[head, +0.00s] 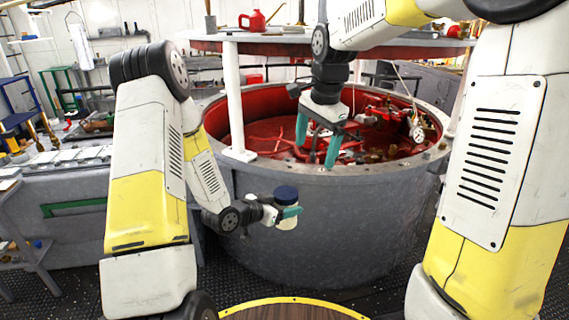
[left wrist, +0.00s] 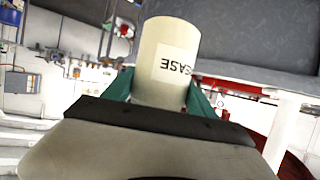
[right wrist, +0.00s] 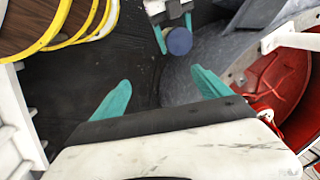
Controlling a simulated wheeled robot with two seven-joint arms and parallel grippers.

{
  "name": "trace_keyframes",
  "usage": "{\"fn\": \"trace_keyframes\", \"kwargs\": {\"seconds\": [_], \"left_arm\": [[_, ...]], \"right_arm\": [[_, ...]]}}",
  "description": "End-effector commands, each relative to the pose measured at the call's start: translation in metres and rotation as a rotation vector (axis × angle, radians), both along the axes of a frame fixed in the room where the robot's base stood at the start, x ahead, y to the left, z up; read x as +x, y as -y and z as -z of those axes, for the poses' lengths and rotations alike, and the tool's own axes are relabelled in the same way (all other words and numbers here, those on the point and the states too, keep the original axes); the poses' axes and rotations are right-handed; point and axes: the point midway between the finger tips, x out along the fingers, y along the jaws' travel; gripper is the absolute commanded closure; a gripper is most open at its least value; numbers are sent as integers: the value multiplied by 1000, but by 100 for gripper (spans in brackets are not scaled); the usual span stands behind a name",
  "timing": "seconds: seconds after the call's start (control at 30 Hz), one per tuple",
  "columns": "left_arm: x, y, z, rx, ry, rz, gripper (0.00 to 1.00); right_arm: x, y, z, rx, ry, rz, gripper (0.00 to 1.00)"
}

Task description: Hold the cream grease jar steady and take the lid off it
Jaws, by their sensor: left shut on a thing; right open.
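The cream grease jar (head: 287,215) has a dark blue lid (head: 286,194) on top. My left gripper (head: 291,213) is shut around the jar's side and holds it up in front of the round grey tub. In the left wrist view the jar (left wrist: 167,60) shows a label reading "EASE" between the teal fingers. My right gripper (head: 321,150) is open and empty, pointing down, higher than the jar and over the tub's near rim. In the right wrist view the blue lid (right wrist: 179,41) shows beyond the open fingers, apart from them.
The large round grey tub (head: 330,225) with a red inside stands behind the jar. A white post (head: 233,95) rises at its rim. A round wooden top with a yellow edge (head: 290,301) is at the bottom. A red can (head: 252,21) stands at the back.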

Motion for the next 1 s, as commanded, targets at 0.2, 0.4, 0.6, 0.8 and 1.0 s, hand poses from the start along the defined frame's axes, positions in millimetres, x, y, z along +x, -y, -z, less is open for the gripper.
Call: {"fn": "trace_keyframes", "kwargs": {"seconds": [0.2, 0.4, 0.6, 0.8, 1.0], "left_arm": [[0, 0, -1, -1, 2, 0, 100], [0, 0, -1, -1, 2, 0, 100], [0, 0, -1, -1, 2, 0, 100], [0, 0, -1, -1, 2, 0, 100], [0, 0, -1, -1, 2, 0, 100]], "right_arm": [[42, -45, 46, -26, -109, 231, 13], [61, -71, 77, -52, -159, 380, 13], [67, -79, 92, -62, -174, 436, 13], [66, -79, 119, -63, -176, 436, 13], [66, -79, 149, -62, -176, 437, 13]]}}
